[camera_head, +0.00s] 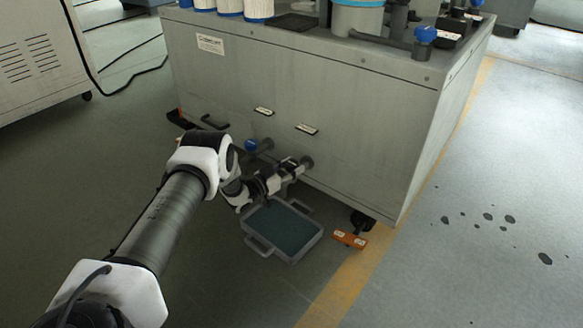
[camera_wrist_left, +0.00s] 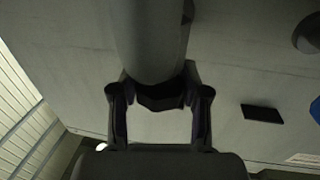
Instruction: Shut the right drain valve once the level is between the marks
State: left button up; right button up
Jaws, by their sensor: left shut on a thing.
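My left gripper (camera_head: 297,166) reaches to the low front of the grey tank cabinet, at the right drain valve, whose dark pipe end (camera_head: 307,162) shows just past the fingers. In the left wrist view my left gripper (camera_wrist_left: 158,98) is shut on a dark part of the valve (camera_wrist_left: 160,96), beside a thick grey pipe (camera_wrist_left: 150,40). The valve's handle is mostly hidden by the fingers, so its angle cannot be told. The left drain valve (camera_head: 251,145), with a blue handle, sits to the left, apart from the gripper. I cannot make out a level or marks.
A grey tray (camera_head: 250,240) with dark liquid lies on the floor below the right valve. An orange block (camera_head: 350,239) is by the cabinet's caster. The cabinet (camera_head: 380,130) fills the space ahead. Wet spots (camera_head: 489,217) dot the open floor at right.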

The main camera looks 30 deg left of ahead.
pick_arm(q)
jog(key=o, duration=1.2)
jog(key=shift+c, duration=0.2)
jog(key=v, duration=1.2)
